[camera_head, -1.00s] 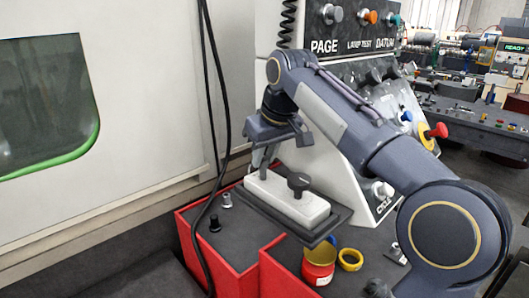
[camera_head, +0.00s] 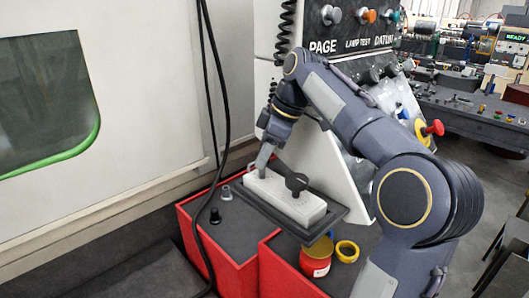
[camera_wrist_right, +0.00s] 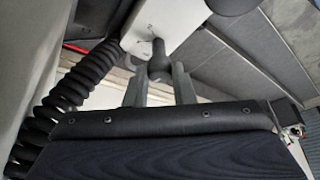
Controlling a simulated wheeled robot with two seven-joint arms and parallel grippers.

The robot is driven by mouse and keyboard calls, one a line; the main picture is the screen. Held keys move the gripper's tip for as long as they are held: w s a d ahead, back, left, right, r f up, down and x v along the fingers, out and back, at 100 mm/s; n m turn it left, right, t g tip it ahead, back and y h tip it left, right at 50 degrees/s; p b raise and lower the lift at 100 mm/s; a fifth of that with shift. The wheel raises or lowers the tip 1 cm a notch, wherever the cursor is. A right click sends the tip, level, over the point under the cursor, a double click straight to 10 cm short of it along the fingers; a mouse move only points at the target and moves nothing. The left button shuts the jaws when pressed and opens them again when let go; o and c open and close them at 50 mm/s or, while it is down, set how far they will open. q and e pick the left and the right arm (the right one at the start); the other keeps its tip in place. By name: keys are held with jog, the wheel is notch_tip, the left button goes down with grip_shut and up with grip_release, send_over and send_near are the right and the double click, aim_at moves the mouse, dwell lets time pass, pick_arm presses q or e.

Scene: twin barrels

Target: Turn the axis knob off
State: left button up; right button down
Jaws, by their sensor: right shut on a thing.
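A white control box (camera_head: 285,199) lies in a dark tray on the red-sided stand. My right gripper (camera_head: 262,170) reaches down to the box's farther end and covers the knob there. In the right wrist view the two grey fingers (camera_wrist_right: 159,84) stand on either side of that dark knob (camera_wrist_right: 158,62), shut on it. Labels on the box are too small to read, so which knob is the axis knob cannot be told. My left gripper is out of view.
A black hanging cable (camera_head: 222,110) runs down left of the box. A sloped control panel (camera_head: 345,45) with buttons rises close behind my right arm. A red can (camera_head: 317,262) and yellow ring (camera_head: 347,251) sit in front of the box.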

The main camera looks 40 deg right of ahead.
jog(key=shift+n, duration=0.6)
jog(key=c, duration=1.2)
grip_release()
jog(key=shift+g, duration=0.3)
jog(key=shift+r, duration=0.6)
jog(key=s+a+r, duration=0.9)
jog(key=s+r, duration=0.1)
jog(key=r, duration=0.1)
jog(key=shift+s+r, duration=0.35)
jog(key=shift+r, duration=0.05)
